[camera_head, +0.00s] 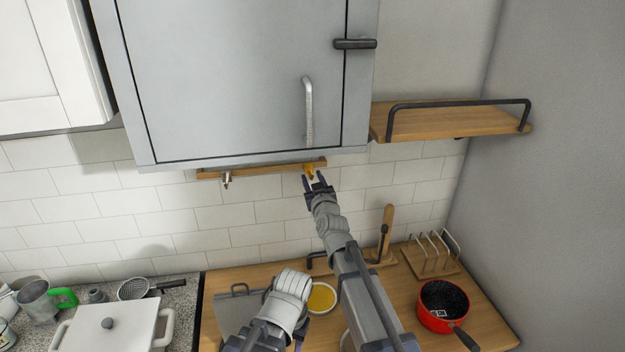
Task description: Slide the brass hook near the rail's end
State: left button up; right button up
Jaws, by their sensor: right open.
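A wooden rail (262,167) runs along the tiled wall just under the grey cabinet. The small brass hook (308,168) hangs at the rail's right part, close to its right end. My right gripper (318,181) is open just below the brass hook, with its fingertips pointing up at it. The fingertips are very close to the hook; I cannot tell whether they touch it. A silver hook (227,179) hangs on the rail's left part. Part of my left arm shows at the bottom middle, but its gripper is not visible.
The grey cabinet (230,80) sits directly above the rail. A wooden shelf (440,121) with a dark bar is to the right. On the counter are a white pot (110,328), a red pan (442,305), a rack (432,255) and a yellow-filled bowl (321,298).

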jog(key=v, duration=0.7)
jog(key=shift+s, duration=0.3)
